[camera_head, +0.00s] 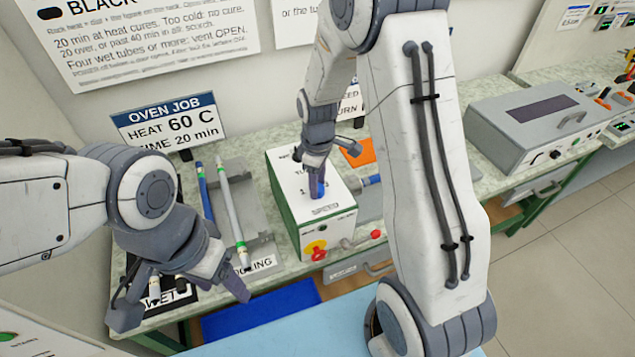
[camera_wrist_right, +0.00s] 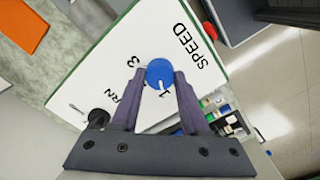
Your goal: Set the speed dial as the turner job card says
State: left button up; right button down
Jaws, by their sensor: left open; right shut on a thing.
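The white-topped, green-edged turner box (camera_head: 285,180) stands on the bench, with SPEED printed on top. Its blue speed dial (camera_head: 318,188) is between the fingers of my right gripper (camera_head: 317,178), which is shut on it. In the right wrist view the dial (camera_wrist_right: 159,72) shows between both fingertips, with printed figures 3 and 1 around it; I cannot tell clearly where its pointer stands. A card (camera_head: 350,104) behind my right arm is mostly hidden; only letter ends like "EED" and "URN" show. My left gripper (camera_head: 182,296) is open and empty at lower left.
An OVEN JOB card (camera_head: 168,122) reads HEAT 60 C, TIME 20 min. Rods lie on a grey cooling rack (camera_head: 262,215) left of the box. A red knob on a yellow plate (camera_head: 316,250) is on the box's front. A grey oven-like unit (camera_head: 530,115) stands right.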

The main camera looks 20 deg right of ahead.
jog(key=shift+w, duration=0.1)
jog(key=shift+c, duration=2)
grip_release()
jog(key=shift+r, duration=0.15)
notch_tip(320, 180, up, 10)
jog(key=b, duration=0.1)
jog(key=shift+r+b, duration=0.15)
jog(key=shift+b, duration=0.25)
